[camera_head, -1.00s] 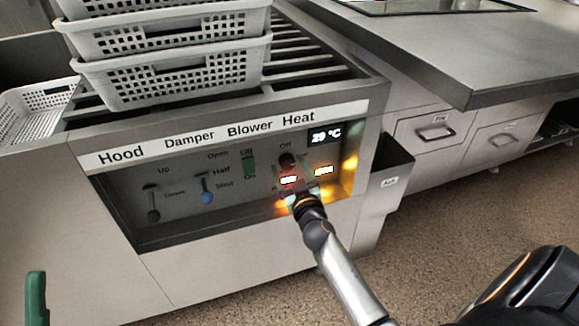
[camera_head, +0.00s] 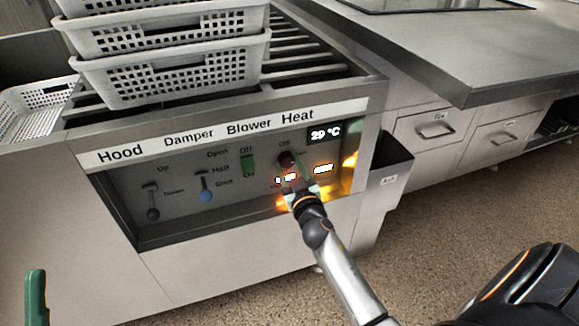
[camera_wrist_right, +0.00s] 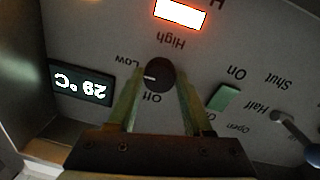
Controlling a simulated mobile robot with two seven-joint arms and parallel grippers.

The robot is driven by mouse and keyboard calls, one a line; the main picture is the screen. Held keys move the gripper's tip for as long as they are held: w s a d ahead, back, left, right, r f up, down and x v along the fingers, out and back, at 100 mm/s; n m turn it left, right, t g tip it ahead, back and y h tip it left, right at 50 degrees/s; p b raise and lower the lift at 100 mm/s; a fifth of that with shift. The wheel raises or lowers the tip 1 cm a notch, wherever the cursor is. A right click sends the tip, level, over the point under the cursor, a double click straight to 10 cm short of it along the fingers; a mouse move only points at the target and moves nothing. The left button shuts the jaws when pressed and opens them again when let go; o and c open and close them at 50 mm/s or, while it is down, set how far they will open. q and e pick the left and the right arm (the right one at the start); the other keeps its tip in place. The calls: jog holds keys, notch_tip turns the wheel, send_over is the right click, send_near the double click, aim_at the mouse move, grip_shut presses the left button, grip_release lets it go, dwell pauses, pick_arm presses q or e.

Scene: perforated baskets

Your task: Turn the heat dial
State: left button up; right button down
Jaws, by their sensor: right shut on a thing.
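The heat dial (camera_head: 285,159) is a dark round knob on the recessed panel under the "Heat" label. In the right wrist view the dial (camera_wrist_right: 160,75) sits between my two green fingers, and its white mark points left, between "Off" and "Low". My right gripper (camera_head: 292,174) is shut on the dial, one finger on each side; the wrist view shows my right gripper (camera_wrist_right: 159,80) too. The temperature display (camera_head: 325,134) reads 29 °C, and it also shows upside down in the wrist view (camera_wrist_right: 81,84).
The green blower switch (camera_head: 248,163), blue damper lever (camera_head: 206,189) and dark hood lever (camera_head: 153,213) are left of the dial. Stacked white baskets (camera_head: 170,80) stand on the slatted top. A dark bin (camera_head: 388,160) hangs at the right side.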

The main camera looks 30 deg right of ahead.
jog(key=shift+n, duration=0.4)
jog(key=n+b, duration=0.1)
jog(key=n, duration=0.2)
jog(key=shift+n, duration=0.4)
jog(key=n, duration=0.4)
jog(key=shift+d+n+t+b, duration=0.1)
jog(key=shift+n+t+b, duration=0.2)
jog(key=shift+n+b, duration=0.1)
jog(key=n, duration=0.4)
jog(key=shift+r+n, duration=0.1)
jog(key=shift+n, duration=0.3)
jog(key=shift+n+t+y, duration=0.3)
jog(key=shift+n+y, duration=0.2)
jog(key=shift+n, duration=1.7)
jog(key=shift+c, duration=1.6)
grip_release()
